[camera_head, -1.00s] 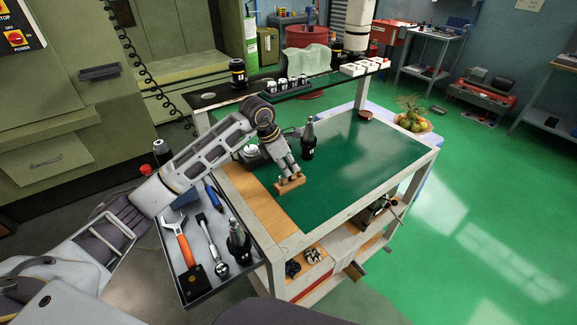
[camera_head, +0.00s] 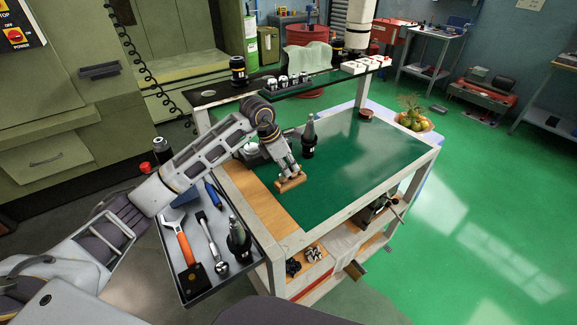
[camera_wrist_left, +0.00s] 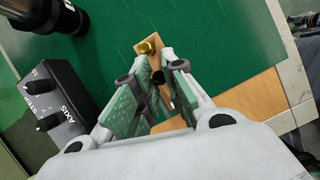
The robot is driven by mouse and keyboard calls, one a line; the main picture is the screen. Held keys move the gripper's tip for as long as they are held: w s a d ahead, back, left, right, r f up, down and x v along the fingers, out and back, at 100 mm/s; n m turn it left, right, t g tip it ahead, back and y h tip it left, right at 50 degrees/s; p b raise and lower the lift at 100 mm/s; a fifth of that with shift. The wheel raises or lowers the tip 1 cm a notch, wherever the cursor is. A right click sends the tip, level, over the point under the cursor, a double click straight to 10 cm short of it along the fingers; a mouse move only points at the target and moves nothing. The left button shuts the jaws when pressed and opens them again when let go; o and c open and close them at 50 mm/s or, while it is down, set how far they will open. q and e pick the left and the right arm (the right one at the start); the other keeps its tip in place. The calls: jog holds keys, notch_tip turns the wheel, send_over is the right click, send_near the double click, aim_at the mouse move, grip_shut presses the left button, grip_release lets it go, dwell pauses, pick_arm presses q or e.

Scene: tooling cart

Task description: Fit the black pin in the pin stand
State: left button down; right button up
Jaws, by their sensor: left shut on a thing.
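The pin stand is a small wooden block (camera_head: 291,183) on the green cart top, near its left side. It also shows in the left wrist view (camera_wrist_left: 178,112), with a brass-coloured pin (camera_wrist_left: 147,47) at its far end. My left gripper (camera_head: 288,172) points down right over the stand. In the left wrist view its fingers (camera_wrist_left: 153,78) are shut on the black pin (camera_wrist_left: 158,77), which lines up over the middle of the stand. The pin's lower end is hidden, so I cannot tell how deep it sits. My right gripper is out of view.
A black tool holder with a grey cone (camera_head: 309,138) stands just behind the stand. A black control box (camera_wrist_left: 50,105) marked AXIS lies left of the gripper. A side tray (camera_head: 190,293) holds a wrench and other tools. The green top (camera_head: 370,150) is clear to the right.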

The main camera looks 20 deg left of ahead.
pick_arm(q)
jog(key=shift+f, duration=0.15)
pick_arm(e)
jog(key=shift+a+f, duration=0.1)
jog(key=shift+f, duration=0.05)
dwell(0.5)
pick_arm(q)
jog(key=c, duration=1.4)
grip_release()
jog(key=shift+r, duration=0.4)
jog(key=shift+v, duration=3.7)
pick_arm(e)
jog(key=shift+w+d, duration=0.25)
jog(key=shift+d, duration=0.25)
pick_arm(q)
jog(key=shift+s+f, duration=0.1)
jog(key=shift+s, duration=0.05)
